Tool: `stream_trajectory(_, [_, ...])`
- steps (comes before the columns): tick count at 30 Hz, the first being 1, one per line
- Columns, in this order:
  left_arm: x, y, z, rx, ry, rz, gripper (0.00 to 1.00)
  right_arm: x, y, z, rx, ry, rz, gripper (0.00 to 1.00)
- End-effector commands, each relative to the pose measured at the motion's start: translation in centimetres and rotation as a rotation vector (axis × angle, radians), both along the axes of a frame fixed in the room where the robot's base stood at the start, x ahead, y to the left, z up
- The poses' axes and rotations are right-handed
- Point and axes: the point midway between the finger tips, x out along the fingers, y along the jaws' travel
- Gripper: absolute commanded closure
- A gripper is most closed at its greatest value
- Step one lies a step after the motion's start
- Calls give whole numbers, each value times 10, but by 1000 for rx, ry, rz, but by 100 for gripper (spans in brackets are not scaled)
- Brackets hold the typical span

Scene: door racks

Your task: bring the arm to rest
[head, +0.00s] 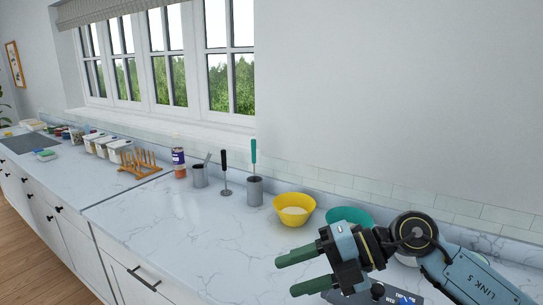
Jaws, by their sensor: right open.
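My right gripper (290,272) reaches in from the lower right, above the front of the white marble counter (195,235). Its two green fingers are apart, point left and hold nothing. The right arm's blue link shows behind it at the lower right. My left gripper is not in the head view.
A yellow bowl (294,209) with pale contents stands behind the gripper. A teal bowl (350,215) is partly hidden by my arm. Grey cups (255,191) with utensils, a wooden rack (140,165) and several containers line the back. The counter left of the gripper is clear.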

Motion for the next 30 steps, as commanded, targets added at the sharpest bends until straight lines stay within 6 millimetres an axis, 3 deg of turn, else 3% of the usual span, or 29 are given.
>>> stream_trajectory(3, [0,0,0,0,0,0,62,-11,28,31,329,19,-67,50])
stream_trajectory(6, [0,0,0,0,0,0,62,-10,31,58,581,52,-183,50])
stream_trajectory(10, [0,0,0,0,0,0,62,2,12,79,860,125,-402,50])
stream_trajectory(14, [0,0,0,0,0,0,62,20,-26,74,1064,234,-687,50])
stream_trajectory(17, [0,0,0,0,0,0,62,30,-61,52,1159,340,-937,50])
stream_trajectory(20, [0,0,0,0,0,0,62,31,-96,12,1192,468,-1203,50])
stream_trajectory(23, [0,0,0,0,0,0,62,19,-128,-38,1161,614,-1471,50])
stream_trajectory(26, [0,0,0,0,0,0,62,-8,-151,-93,1062,780,-1724,50])
stream_trajectory(30, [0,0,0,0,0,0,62,-64,-170,-160,844,1009,-2006,50])
